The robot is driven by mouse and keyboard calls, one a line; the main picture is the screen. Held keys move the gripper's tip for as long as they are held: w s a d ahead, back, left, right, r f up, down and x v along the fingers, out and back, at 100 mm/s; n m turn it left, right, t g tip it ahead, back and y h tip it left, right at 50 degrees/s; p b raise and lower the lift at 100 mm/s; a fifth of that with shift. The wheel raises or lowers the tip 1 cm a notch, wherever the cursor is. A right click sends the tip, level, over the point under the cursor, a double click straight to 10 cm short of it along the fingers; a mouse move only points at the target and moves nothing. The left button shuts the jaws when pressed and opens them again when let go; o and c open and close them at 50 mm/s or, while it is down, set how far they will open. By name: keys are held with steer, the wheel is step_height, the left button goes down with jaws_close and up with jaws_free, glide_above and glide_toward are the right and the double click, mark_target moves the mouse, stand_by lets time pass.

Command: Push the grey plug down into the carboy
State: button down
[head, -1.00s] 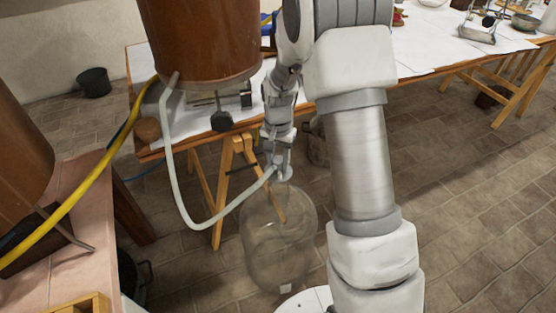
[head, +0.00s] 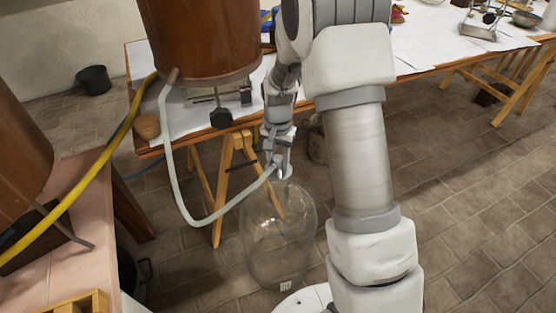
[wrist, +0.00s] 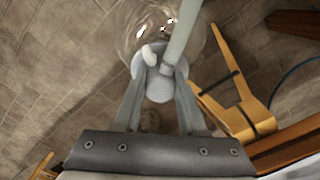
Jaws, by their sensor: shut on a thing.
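The clear glass carboy (head: 278,245) stands on the tiled floor, roughly upright, with its neck right below my gripper. It also shows in the wrist view (wrist: 135,30), beyond the fingertips. My gripper (head: 282,170) points down and is shut on the grey plug (wrist: 158,90). In the wrist view my gripper (wrist: 159,78) has one finger on each side of the plug. A pale hose (head: 181,200) and a short white stub (wrist: 151,56) come from the plug. The plug is at the carboy's mouth; how deep it sits is hidden.
The hose loops up to a copper vessel (head: 200,40). A wooden trestle (head: 228,180) stands close behind the carboy, under a paper-covered table (head: 185,120). A yellow hose (head: 85,185) crosses at left above a pinkish counter (head: 85,265). Open floor (head: 480,210) lies at right.

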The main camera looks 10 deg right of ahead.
mark_target(278, 174)
steer(key=shift+f, duration=0.2)
steer(key=shift+f+b, duration=0.7)
steer(key=shift+f, duration=0.2)
steer(key=shift+f+b, duration=0.85)
steer(key=shift+f, duration=0.85)
stand_by(3.0)
steer(key=shift+c, duration=2)
jaws_free()
steer(key=shift+r+p, duration=2.8)
steer(key=shift+r, duration=0.75)
